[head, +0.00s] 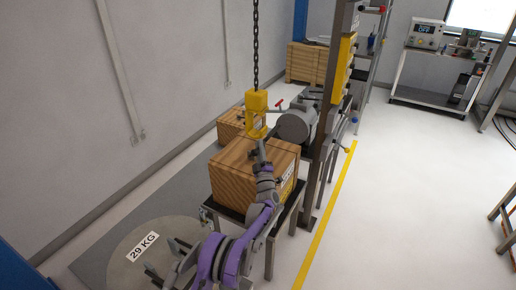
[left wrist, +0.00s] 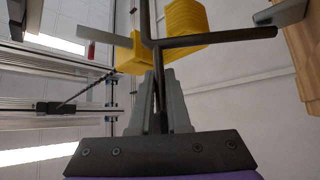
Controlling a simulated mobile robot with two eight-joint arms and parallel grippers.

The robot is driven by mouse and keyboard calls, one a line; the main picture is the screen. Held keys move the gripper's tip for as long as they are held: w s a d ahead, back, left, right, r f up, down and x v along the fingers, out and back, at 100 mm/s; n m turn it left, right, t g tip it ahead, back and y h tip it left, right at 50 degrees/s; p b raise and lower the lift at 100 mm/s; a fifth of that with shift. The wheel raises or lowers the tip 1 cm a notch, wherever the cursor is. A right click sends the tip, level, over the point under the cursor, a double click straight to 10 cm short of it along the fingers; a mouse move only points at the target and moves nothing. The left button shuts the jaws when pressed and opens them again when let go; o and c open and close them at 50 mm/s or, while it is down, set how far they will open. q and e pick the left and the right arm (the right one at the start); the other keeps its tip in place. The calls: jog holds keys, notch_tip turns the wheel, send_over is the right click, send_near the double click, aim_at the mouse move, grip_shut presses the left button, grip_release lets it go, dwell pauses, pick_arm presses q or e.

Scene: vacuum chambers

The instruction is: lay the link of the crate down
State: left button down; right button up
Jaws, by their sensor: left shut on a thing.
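The wooden crate (head: 250,178) sits on a dark stand, with a label on its right face. The yellow hook block (head: 257,102) hangs on a chain just above the crate top. My left gripper (head: 259,147) is over the crate top, just below the block. In the left wrist view, my left gripper (left wrist: 159,100) is shut on the dark metal link (left wrist: 205,39), a thin bar with branching arms. The yellow block (left wrist: 185,20) shows close behind the link; I cannot tell whether they touch.
The dark chain (head: 255,50) runs up from the block. A steel post (head: 327,130) and grey machinery (head: 296,126) stand close right of the crate. A second crate (head: 232,124) is behind it. A round plate (head: 125,255) marked 29 KG lies at lower left.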

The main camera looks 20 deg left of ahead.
pick_arm(q)
jog(key=c, duration=0.9)
grip_release()
jog(key=s+d+b, duration=0.1)
jog(key=s+d, duration=0.6)
jog(key=s, duration=0.4)
jog(key=shift+f, duration=0.25)
jog(key=shift+d, duration=0.1)
